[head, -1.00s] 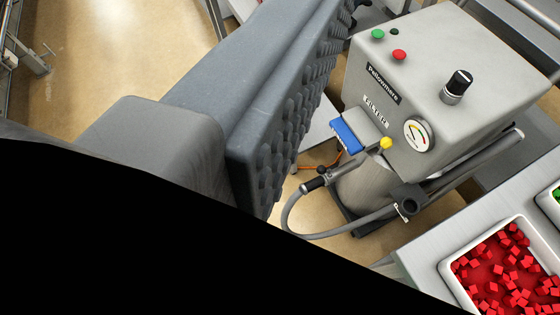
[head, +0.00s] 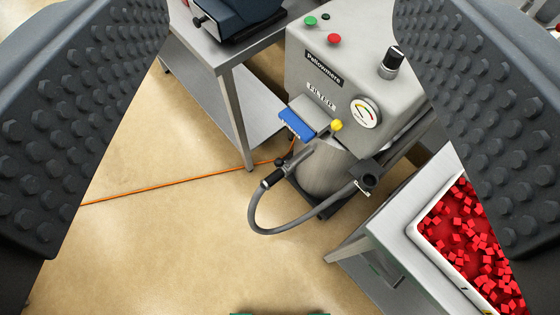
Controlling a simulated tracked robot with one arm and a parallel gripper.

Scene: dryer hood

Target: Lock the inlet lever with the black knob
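A grey machine (head: 308,85) with a dial gauge (head: 366,112) stands in the upper middle of the head view. A small dark ball knob (head: 279,161) shows low at its left side, close to the hose's black grip (head: 272,179). A yellow ball knob (head: 337,125) sits beside a blue handle (head: 297,125) on the machine's front. A black-capped dial (head: 392,60) stands on top. I cannot tell for sure which part is the inlet lever. My gripper (head: 282,45) is open and empty, its studded fingers wide apart at the left and right, nearer the camera than the machine.
A grey hose (head: 262,222) loops below the machine. A white tray (head: 424,234) of red cubes sits on a metal table at the lower right. Another metal table (head: 231,110) stands at upper left. An orange cable (head: 165,187) crosses the open floor.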

